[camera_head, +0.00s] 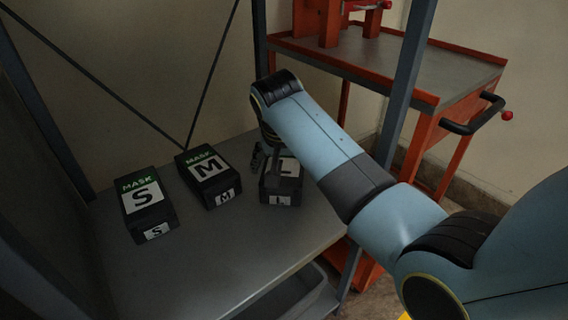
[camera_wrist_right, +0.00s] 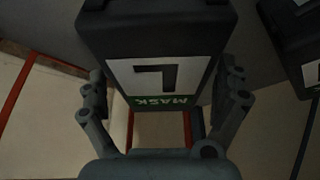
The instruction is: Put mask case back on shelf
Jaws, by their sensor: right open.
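Three black mask cases stand in a row on the grey shelf (camera_head: 232,248). The S case (camera_head: 148,202) is at the left, the M case (camera_head: 209,174) is in the middle, and the L case (camera_head: 283,190) is at the right. My right gripper (camera_head: 262,162) is at the L case and partly hides it. In the right wrist view the L case (camera_wrist_right: 155,40) lies ahead, with one open finger of my right gripper (camera_wrist_right: 165,100) on each side. I cannot tell whether the fingers touch it. My left gripper is not in view.
A red cart (camera_head: 440,100) with a grey top stands behind at the right. A blue-grey shelf post (camera_head: 407,80) rises between it and the shelf. A grey bin (camera_head: 295,296) is below the shelf. The shelf front is clear.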

